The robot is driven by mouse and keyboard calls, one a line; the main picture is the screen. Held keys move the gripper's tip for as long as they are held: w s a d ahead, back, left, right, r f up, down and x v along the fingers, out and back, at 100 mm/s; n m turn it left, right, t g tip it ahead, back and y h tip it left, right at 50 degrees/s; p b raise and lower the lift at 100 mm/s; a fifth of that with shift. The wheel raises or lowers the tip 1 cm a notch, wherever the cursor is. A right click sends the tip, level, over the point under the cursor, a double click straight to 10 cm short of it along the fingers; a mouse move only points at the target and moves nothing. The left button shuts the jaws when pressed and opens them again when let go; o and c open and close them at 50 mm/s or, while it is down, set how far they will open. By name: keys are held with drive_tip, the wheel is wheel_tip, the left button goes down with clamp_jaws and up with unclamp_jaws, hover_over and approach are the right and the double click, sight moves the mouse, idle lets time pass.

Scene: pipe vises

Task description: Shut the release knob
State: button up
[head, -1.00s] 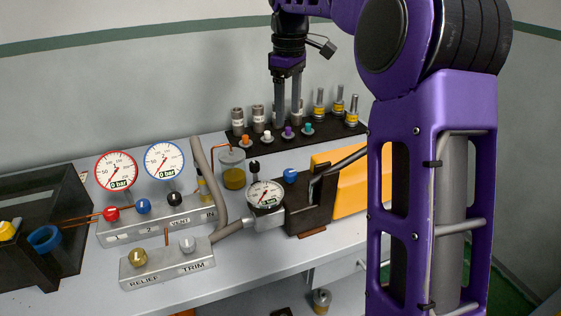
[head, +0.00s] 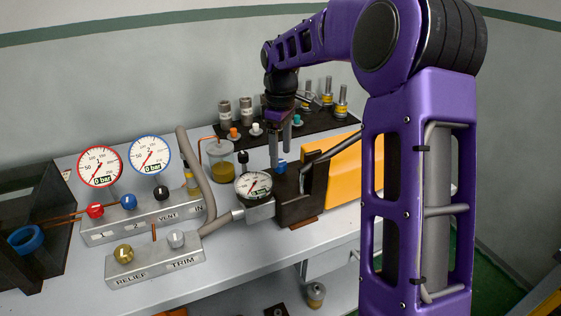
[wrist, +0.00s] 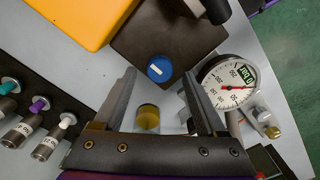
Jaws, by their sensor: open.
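A round blue knob with a white bar mark (head: 281,167) sits on top of the dark pump block (head: 291,207); no label on it is readable. In the wrist view the blue knob (wrist: 160,69) shows on the dark block, and its white bar lies slanted. My gripper (head: 280,158) is open, pointing down just above the knob, and partly covers it in the head view. In the wrist view my gripper's fingertips (wrist: 158,74) stand on either side of the knob with space around it. No contact is visible.
A pressure gauge (head: 253,186) stands close left of the block, its needle at the low end. A black pump lever (head: 335,147) and an orange tank (head: 332,175) lie right. Behind is a dark rack of fittings (head: 318,122). A manifold (head: 155,262) with RELIEF and TRIM knobs is left.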

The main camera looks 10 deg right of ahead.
sight(280, 165)
drive_tip(key=shift+f, duration=1.3)
clamp_jaws()
